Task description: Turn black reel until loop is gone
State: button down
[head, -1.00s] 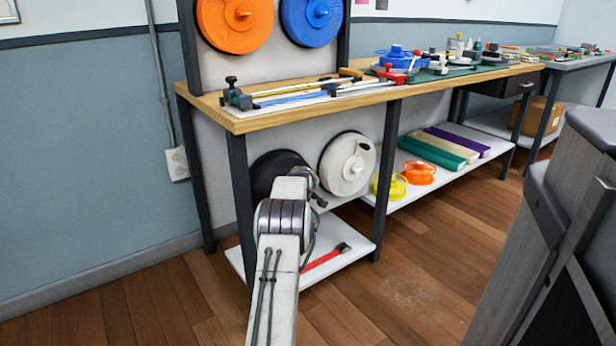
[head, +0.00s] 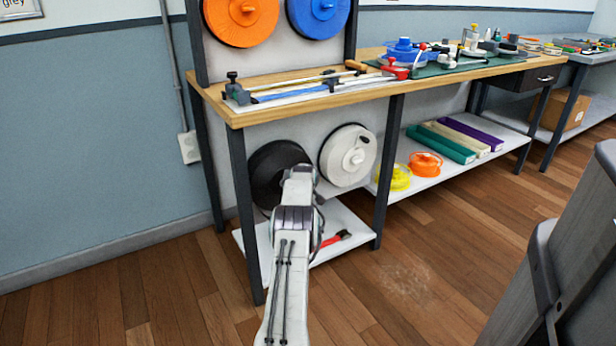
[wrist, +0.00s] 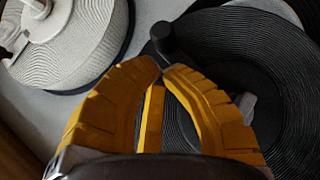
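The black reel (head: 272,172) stands upright on the wall under the workbench, left of a white reel. In the wrist view the black reel (wrist: 245,45) fills the right side, with fine winding ridges and a small grey piece near its middle. A dark round-ended peg (wrist: 163,38) shows at its left edge. My gripper (wrist: 163,68) has its yellow fingertips almost together just below that peg. I cannot tell whether they touch it. A narrow yellow strip (wrist: 152,120) shows between the fingers. In the head view my arm hides the reel's lower right. I cannot make out a loop.
The white reel (head: 347,156) is close on the right. A red-handled tool (head: 336,238) lies on the low shelf (head: 350,222). The table leg (head: 242,200) stands left of my arm. A grey cabinet-like body (head: 570,260) is at right. Floor between is clear.

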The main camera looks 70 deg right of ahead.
jog(key=shift+f+b, duration=0.4)
jog(key=shift+f, duration=0.35)
jog(key=shift+f, duration=0.1)
jog(key=shift+w+a+f+b, duration=0.1)
jog(key=shift+a+f+b, duration=0.05)
jog(key=shift+f+b, duration=0.9)
jog(key=shift+f, duration=0.15)
jog(key=shift+a, duration=0.2)
